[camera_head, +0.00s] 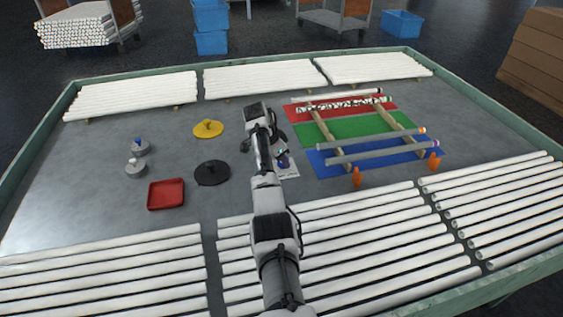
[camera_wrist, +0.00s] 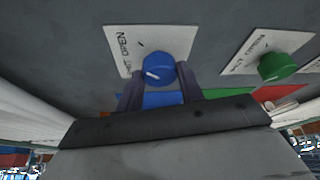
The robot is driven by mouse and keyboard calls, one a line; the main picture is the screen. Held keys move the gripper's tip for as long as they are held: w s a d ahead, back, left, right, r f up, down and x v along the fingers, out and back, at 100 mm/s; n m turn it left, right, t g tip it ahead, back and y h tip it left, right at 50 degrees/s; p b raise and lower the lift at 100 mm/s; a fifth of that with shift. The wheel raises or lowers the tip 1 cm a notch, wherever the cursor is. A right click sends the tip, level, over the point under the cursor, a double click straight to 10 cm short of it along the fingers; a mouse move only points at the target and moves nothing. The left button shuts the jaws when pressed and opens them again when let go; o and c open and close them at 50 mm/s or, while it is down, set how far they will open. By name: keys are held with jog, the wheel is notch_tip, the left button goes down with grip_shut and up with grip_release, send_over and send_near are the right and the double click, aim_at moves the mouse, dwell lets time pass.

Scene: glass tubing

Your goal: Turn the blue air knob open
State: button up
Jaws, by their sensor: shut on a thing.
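The blue air knob (camera_wrist: 157,67) sits on a white label plate (camera_wrist: 121,40) on a grey panel in the wrist view. The label reads OPEN, with a second word below it that looks like SHUT. A white pointer mark on the knob points left and slightly down. My gripper (camera_wrist: 160,73) has one dark finger on each side of the knob and is shut on it. In the head view my arm covers most of this spot. A pale plate (camera_head: 291,173) shows beside my gripper (camera_head: 279,146) there.
A green knob (camera_wrist: 272,66) on its own white plate is to the right in the wrist view. In the head view, a black disc (camera_head: 212,173), a yellow disc (camera_head: 207,128) and a red tray (camera_head: 166,194) lie left. A tube rack (camera_head: 408,127) stands right.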

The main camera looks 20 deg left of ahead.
jog(key=shift+w+r+m+b, duration=0.1)
jog(key=shift+m+b, duration=0.2)
jog(key=shift+m, duration=0.3)
jog(key=o, duration=1)
jog(key=b+v, duration=0.3)
jog(key=v, duration=1)
jog(key=shift+w+a+r, duration=0.1)
jog(key=shift+a+r, duration=0.15)
jog(key=shift+r, duration=0.15)
